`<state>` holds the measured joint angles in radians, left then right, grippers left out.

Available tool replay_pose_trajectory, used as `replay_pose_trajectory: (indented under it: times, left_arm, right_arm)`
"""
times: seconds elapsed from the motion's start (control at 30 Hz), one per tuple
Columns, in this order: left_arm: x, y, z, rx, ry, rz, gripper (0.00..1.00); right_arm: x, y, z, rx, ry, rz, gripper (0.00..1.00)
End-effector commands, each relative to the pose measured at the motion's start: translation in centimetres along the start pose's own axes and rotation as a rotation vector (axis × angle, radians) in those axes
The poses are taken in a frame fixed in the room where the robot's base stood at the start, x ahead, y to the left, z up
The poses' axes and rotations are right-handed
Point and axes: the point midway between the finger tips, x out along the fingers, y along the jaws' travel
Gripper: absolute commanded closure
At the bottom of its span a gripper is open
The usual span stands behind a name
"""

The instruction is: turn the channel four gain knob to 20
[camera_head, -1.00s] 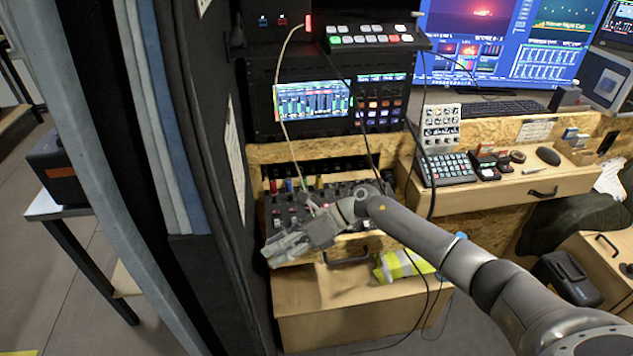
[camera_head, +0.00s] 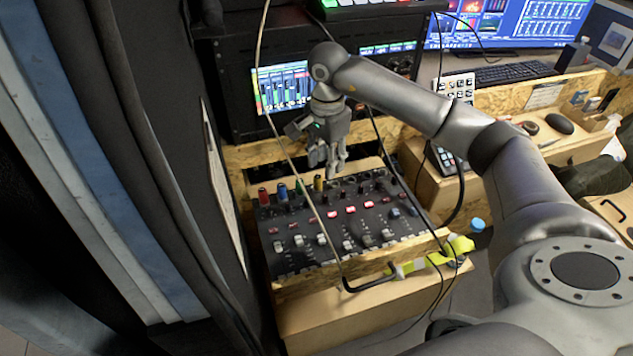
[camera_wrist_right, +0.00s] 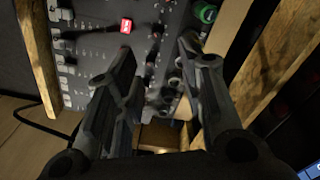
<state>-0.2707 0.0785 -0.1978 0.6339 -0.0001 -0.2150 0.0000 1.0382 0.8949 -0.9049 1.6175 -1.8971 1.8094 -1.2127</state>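The mixer (camera_head: 370,215) lies in a wooden bay, with a row of coloured knobs along its far edge. From left they are red (camera_head: 264,196), blue (camera_head: 282,191), green (camera_head: 299,186) and yellow (camera_head: 319,183); the yellow one is fourth. I cannot read any knob's setting. My right gripper (camera_head: 327,172) points down at the far edge, just above and beside the yellow knob. In the right wrist view my right gripper (camera_wrist_right: 160,50) is open, with nothing clearly between its fingers. That view also shows the green knob (camera_wrist_right: 205,12) and a lit red button (camera_wrist_right: 126,25). My left gripper is out of view.
Loose cables (camera_head: 300,172) hang in front of the mixer. A rack with a lit screen (camera_head: 285,87) stands behind it. A wooden front board (camera_head: 365,265) edges the bay, with a yellow-green item (camera_head: 435,258) by it. A dark curtain is at left.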

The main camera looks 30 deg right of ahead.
Motion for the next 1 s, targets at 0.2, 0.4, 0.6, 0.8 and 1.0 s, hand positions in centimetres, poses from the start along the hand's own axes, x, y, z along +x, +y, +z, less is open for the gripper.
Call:
replay_pose_trajectory:
  times: [0.2,0.4,0.6,0.8,1.0]
  left_arm:
    - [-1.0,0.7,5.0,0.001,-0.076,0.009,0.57]
    - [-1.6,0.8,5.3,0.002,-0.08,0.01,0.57]
    - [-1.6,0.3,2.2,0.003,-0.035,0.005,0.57]
    - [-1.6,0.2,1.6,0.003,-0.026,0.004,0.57]
    - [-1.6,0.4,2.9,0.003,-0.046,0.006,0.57]
  right_arm:
    - [3.4,0.1,0.1,0.002,-0.004,0.007,0.64]
    - [7.3,0.1,0.2,0.002,-0.006,0.005,0.64]
    - [9.7,0.0,0.1,0.002,-0.005,0.003,0.64]
    - [10.5,0.0,0.1,0.002,-0.004,0.001,0.64]
    - [10.4,0.0,0.1,0.002,-0.004,0.001,0.65]
